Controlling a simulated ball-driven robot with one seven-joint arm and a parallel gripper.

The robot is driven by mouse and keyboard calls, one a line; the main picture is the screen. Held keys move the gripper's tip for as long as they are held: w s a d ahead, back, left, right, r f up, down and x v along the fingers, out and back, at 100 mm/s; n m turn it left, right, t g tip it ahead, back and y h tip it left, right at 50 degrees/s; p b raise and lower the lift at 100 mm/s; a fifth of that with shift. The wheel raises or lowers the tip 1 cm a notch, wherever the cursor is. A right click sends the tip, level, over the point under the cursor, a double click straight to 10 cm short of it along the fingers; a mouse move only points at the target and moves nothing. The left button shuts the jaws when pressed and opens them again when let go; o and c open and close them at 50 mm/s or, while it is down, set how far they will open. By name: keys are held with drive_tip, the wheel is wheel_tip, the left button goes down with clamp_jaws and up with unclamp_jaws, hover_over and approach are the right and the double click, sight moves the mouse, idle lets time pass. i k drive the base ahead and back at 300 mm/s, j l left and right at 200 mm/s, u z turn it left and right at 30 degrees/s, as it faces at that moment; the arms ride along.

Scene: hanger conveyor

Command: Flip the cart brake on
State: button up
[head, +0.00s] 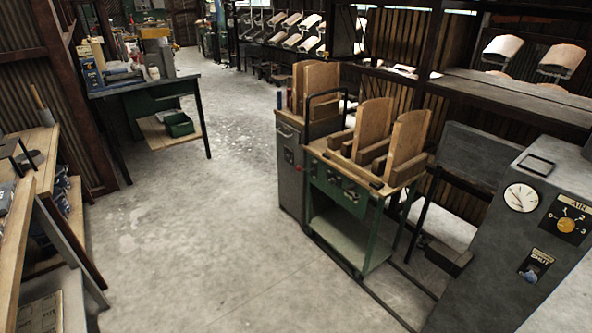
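A green cart (343,222) stands right of the middle of the head view. It has a wooden top, a lower shelf (345,240) and small wheels close to the floor. A green front panel (336,187) carries small dark fittings, too small to make out. I cannot tell which part is the brake or how it is set. Upright wooden boards (408,148) stand in wooden holders on the cart top. A black tube handle rises at its far left corner. My gripper is not in view.
A grey cabinet (290,178) stands close against the cart's left side. A grey console (500,250) with a gauge and an AIR dial stands at the right front. A green-framed table (150,88) and a wooden bench (30,165) are on the left. The concrete floor (195,240) between is clear.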

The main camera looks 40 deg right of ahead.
sight(298, 168)
drive_tip(key=i+l, duration=0.35)
drive_tip(key=i, duration=0.2)
drive_tip(key=i+l, duration=0.75)
drive_tip(key=i, duration=0.3)
drive_tip(key=i+l, duration=0.4)
drive_tip(key=i, duration=0.15)
drive_tip(key=i+l, duration=0.4)
drive_tip(key=i+z, duration=0.05)
drive_tip(key=i, duration=0.05)
